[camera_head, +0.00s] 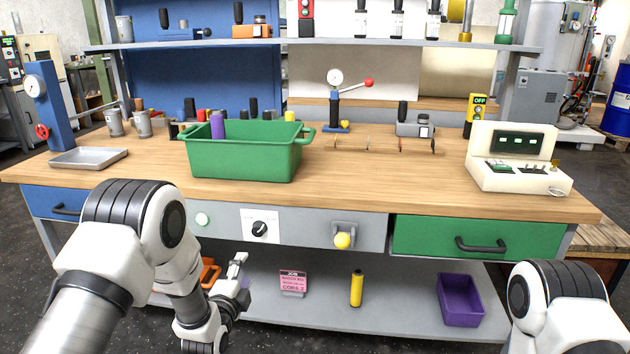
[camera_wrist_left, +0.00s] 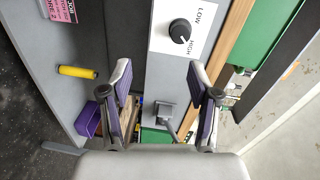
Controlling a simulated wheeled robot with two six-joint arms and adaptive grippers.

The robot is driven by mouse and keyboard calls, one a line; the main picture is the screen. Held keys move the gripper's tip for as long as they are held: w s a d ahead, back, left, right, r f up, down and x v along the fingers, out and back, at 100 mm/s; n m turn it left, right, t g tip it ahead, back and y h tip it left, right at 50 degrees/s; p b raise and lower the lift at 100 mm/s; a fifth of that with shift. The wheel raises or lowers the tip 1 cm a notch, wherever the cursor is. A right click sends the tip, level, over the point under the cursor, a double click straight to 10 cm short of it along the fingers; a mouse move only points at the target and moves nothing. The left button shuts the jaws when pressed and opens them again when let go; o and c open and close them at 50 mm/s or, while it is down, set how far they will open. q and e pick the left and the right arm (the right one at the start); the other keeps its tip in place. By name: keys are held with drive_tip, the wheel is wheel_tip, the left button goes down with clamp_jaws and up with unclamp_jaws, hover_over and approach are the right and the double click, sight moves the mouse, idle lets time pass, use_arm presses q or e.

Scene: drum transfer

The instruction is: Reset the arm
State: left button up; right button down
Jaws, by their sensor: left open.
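My left arm (camera_head: 130,250) comes in from the left and bends down in front of the workbench. My left gripper (camera_head: 238,279) hangs below the bench top, in front of the lower shelf, with nothing seen in it. In the left wrist view my left gripper (camera_wrist_left: 158,82) has its two fingers wide apart and empty, facing the bench front with the dial. My right arm (camera_head: 565,305) shows only as a joint at the bottom right. My right gripper is out of view.
The wooden workbench (camera_head: 380,190) holds a green bin (camera_head: 245,160), a metal tray (camera_head: 88,158) and a beige console (camera_head: 515,155). A yellow cylinder (camera_head: 356,288) and purple bin (camera_head: 460,300) are on the lower shelf.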

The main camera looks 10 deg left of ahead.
use_arm(q)
drive_tip(key=s+f+g, duration=0.3)
drive_tip(key=s+f, duration=0.5)
drive_tip(key=f, duration=0.4)
drive_tip(key=s+a+f+n+g, duration=0.1)
drive_tip(key=s+f+n+g, duration=0.45)
drive_tip(key=s, duration=0.65)
drive_tip(key=s+a+f+n+g, duration=0.1)
drive_tip(key=s+f+n+g, duration=0.3)
drive_tip(key=s+f, duration=0.55)
drive_tip(key=s+r+n+g, duration=0.2)
drive_tip(key=s+n, duration=0.2)
drive_tip(key=s, duration=0.3)
drive_tip(key=s+r+n+g, duration=0.2)
drive_tip(key=s+n+g, duration=0.15)
drive_tip(key=s, duration=0.35)
wheel_tip(320, 180, up, 22)
drive_tip(key=t+p, duration=0.1)
drive_tip(key=p, duration=2.2)
drive_tip(key=shift+d+f+n+y, duration=0.2)
drive_tip(key=shift+d+n+y, duration=0.1)
drive_tip(key=shift+d, duration=0.05)
drive_tip(key=shift+w, duration=0.1)
